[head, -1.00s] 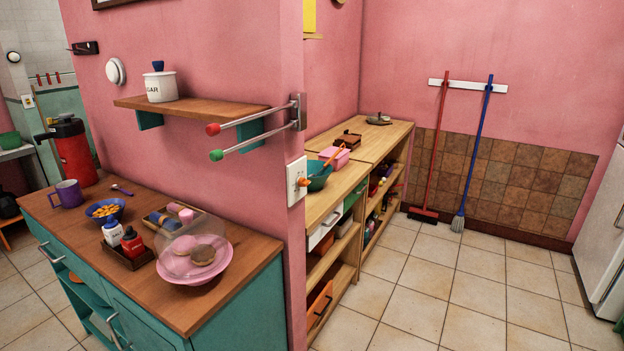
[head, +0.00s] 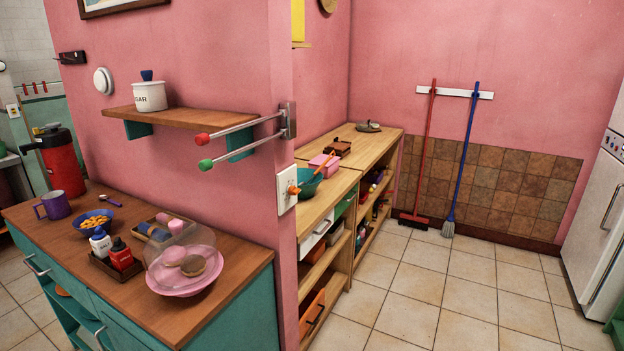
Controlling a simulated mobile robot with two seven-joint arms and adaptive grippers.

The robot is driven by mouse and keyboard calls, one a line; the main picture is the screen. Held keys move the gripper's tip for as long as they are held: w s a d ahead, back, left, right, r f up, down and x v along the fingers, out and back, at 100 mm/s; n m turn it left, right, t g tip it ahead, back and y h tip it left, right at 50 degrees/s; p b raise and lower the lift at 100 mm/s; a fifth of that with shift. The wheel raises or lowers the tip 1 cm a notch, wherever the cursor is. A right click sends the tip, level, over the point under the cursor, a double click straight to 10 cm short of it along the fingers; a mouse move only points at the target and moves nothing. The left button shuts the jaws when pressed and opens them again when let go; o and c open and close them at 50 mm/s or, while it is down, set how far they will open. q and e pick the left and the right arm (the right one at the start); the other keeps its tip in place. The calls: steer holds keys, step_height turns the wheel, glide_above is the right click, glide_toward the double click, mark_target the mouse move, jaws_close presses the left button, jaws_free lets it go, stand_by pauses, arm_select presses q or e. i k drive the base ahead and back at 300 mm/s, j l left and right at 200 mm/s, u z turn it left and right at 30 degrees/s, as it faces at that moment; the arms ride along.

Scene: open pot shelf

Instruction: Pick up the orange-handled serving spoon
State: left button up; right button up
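An orange handle (head: 321,158) slants up out of a teal bowl (head: 309,184) on the wooden shelf unit beyond the pink wall corner. It looks like the serving spoon's handle; its lower end is hidden in the bowl. The wall edge hides the bowl's left part. Neither of my grippers shows in the head view.
A teal cabinet (head: 225,312) with a wooden top stands in the near left. A rail with red and green knobs (head: 205,164) juts from the pink wall. The tiled floor (head: 420,290) is clear right of the open wooden shelf unit (head: 345,192). A white fridge (head: 598,210) stands at right.

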mark_target(322, 165)
steer(key=i+l+u, duration=0.15)
steer(key=u, duration=0.25)
steer(key=i+l+u, duration=0.1)
steer(key=u, duration=0.25)
steer(key=i+l+u, duration=0.15)
steer(key=l, duration=0.15)
steer(key=i+l+u, duration=0.1)
steer(key=l, duration=0.25)
steer(key=i+l+u, duration=0.15)
steer(key=l, duration=0.15)
steer(key=i+l, duration=0.1)
steer(key=l, duration=0.4)
steer(key=i+l+u, duration=0.15)
steer(key=l, duration=0.3)
